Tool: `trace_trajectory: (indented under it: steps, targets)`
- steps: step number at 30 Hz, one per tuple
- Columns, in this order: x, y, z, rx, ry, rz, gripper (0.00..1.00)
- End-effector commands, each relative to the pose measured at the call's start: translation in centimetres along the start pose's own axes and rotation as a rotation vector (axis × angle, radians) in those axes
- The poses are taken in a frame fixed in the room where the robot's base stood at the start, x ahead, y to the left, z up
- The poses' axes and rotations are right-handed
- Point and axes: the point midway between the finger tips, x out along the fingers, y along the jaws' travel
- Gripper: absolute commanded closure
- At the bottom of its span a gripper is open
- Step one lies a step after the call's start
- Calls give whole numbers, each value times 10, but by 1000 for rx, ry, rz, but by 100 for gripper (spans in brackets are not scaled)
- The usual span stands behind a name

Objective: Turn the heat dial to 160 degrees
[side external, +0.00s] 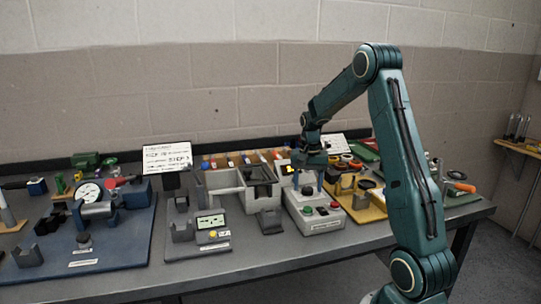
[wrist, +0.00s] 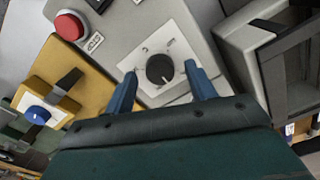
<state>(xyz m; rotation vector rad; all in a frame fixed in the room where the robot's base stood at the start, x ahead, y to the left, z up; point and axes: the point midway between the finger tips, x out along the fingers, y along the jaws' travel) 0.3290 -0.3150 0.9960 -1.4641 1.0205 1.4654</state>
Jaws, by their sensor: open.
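The heat dial (wrist: 159,69) is a round black knob with a light pointer line, on a white scale plate (wrist: 181,41) on a grey box. In the wrist view its pointer faces down and slightly right; the scale figures are too small to read. My gripper (wrist: 158,80) is open, with one blue finger on each side of the dial and gaps between. I cannot tell whether the fingertips are down at the dial's height.
A red button (wrist: 70,25) sits on the same box, left of the dial in the wrist view. A yellow fixture with a blue knob (wrist: 38,114) stands farther left. A grey open bin (wrist: 236,35) is close on the right. The bench front (side external: 285,254) is clear.

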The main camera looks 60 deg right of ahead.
Motion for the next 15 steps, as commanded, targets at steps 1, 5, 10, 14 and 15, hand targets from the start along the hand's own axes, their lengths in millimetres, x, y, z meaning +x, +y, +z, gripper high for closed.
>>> trace_trajectory:
  steps: [1,5,10,14,15]
  targets:
    - [-4,0,0,0,2,-1,44]
    - [-17,0,-1,0,4,-2,44]
    - [-42,0,-1,0,5,-2,44]
    - [-64,0,-1,0,5,-2,44]
    - [-72,0,-1,0,6,-3,44]
